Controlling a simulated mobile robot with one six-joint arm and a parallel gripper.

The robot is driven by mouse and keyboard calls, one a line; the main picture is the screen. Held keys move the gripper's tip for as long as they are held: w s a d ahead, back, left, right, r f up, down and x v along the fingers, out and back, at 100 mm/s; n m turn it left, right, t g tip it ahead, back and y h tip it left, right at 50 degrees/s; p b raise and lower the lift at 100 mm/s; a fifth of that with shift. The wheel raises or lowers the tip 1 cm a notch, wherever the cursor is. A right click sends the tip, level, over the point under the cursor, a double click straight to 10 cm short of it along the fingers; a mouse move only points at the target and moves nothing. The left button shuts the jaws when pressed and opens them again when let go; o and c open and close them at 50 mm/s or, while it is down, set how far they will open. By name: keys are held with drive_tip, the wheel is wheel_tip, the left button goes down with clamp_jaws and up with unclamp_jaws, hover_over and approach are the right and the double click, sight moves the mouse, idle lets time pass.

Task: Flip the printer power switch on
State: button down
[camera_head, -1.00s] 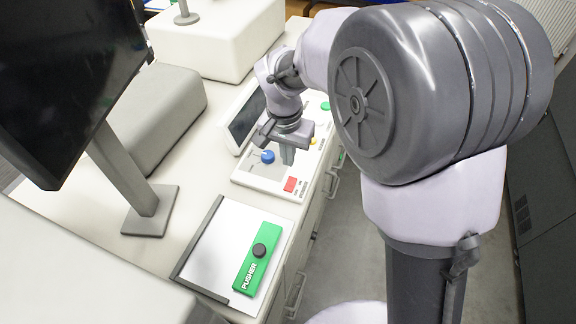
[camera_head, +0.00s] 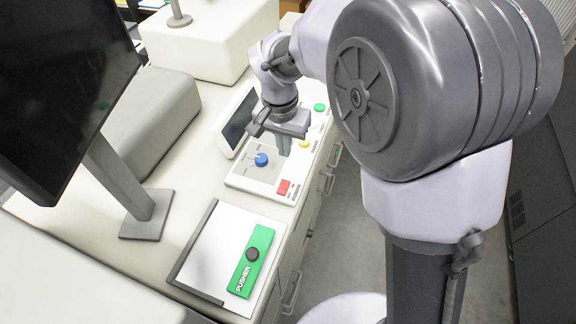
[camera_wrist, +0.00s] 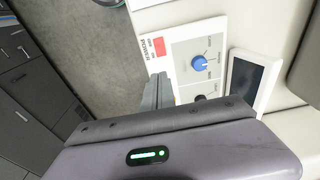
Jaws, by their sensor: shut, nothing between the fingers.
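The control panel (camera_head: 240,184) is a white slab on the counter, also in the wrist view (camera_wrist: 184,30). It carries a red switch (camera_head: 284,187) at its near corner, a blue knob (camera_head: 261,159), a yellow button (camera_head: 304,143) and a green button (camera_head: 319,107). The red switch (camera_wrist: 158,46) and blue knob (camera_wrist: 199,63) also show in the wrist view. My gripper (camera_head: 284,150) is shut and empty, pointing down over the panel between the blue knob and the yellow button. Its fingers (camera_wrist: 158,90) hide part of the panel. I cannot tell the switch's position.
A small tilted screen (camera_head: 238,120) stands behind the panel. A clipboard (camera_head: 205,250) with a green pusher (camera_head: 250,262) lies nearer. A monitor (camera_head: 70,90) stands on the left. The grey floor (camera_head: 345,225) is open right of the counter.

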drive_tip(key=b, duration=0.1)
approach(286, 182)
drive_tip(key=f, duration=0.6)
drive_tip(key=shift+w+f, duration=0.4)
drive_tip(key=shift+d, duration=0.1)
drive_tip(key=shift+w+f+b, duration=0.15)
drive_tip(key=shift+f+b, duration=0.35)
drive_tip(key=shift+b, duration=0.35)
drive_tip(key=shift+r+p, duration=0.3)
drive_tip(key=shift+p, duration=0.05)
